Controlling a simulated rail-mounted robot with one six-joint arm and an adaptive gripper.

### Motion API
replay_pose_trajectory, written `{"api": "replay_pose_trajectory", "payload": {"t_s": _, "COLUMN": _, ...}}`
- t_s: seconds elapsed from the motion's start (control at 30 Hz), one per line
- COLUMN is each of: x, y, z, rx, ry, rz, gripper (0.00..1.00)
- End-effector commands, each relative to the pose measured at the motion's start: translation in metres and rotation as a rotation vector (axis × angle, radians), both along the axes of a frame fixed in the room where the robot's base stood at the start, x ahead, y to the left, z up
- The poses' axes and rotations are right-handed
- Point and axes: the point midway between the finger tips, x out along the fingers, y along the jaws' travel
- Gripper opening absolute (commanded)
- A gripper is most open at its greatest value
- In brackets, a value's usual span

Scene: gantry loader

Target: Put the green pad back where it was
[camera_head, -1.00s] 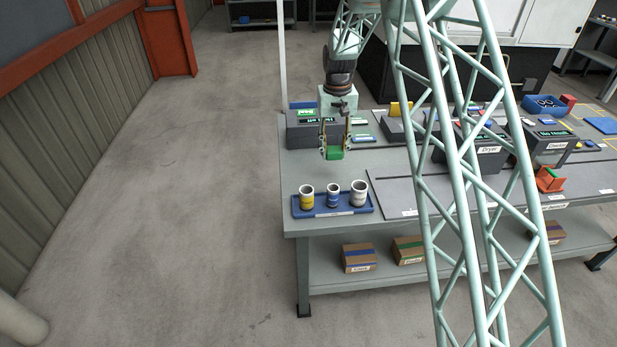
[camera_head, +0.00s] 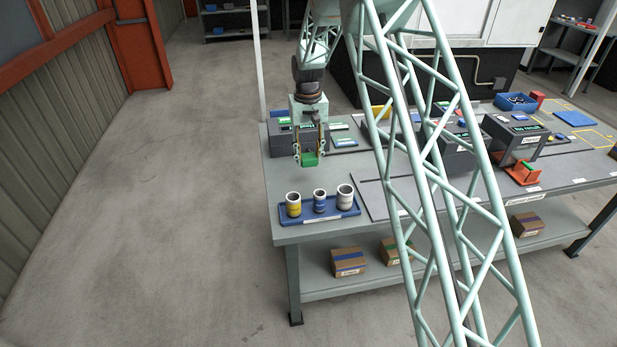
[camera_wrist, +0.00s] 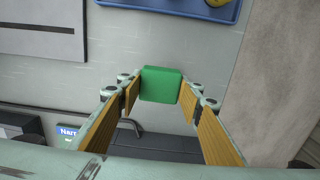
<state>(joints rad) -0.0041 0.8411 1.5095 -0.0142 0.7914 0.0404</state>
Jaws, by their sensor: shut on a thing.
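The green pad (camera_head: 310,160) is a small block between the fingers of my gripper (camera_head: 310,152). In the wrist view the green pad (camera_wrist: 160,85) sits between the tips of my gripper (camera_wrist: 160,90), which is shut on it. The pad is held above the grey table (camera_head: 262,183), near its left end, behind the blue tray. How far it is above the table is hard to tell.
A blue tray (camera_head: 336,216) with a yellow-banded cup (camera_head: 293,204), a blue-banded cup (camera_head: 319,201) and a white cup (camera_head: 344,197) stands at the front left. A dark device (camera_head: 281,140) stands behind my gripper. My lattice column hides the table's middle.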

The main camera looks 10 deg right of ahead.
Motion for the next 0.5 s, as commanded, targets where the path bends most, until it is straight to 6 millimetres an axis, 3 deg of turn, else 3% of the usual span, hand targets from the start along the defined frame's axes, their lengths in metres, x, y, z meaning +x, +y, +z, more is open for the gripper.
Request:
{"api": "replay_pose_trajectory", "payload": {"t_s": 0.3, "x": 0.0, "y": 0.0, "z": -0.04, "rx": 0.0, "ry": 0.0, "rz": 0.0, "gripper": 0.22}}
{"api": "replay_pose_trajectory", "payload": {"t_s": 0.5, "x": 0.0, "y": 0.0, "z": -0.045, "rx": 0.0, "ry": 0.0, "rz": 0.0, "gripper": 0.22}}
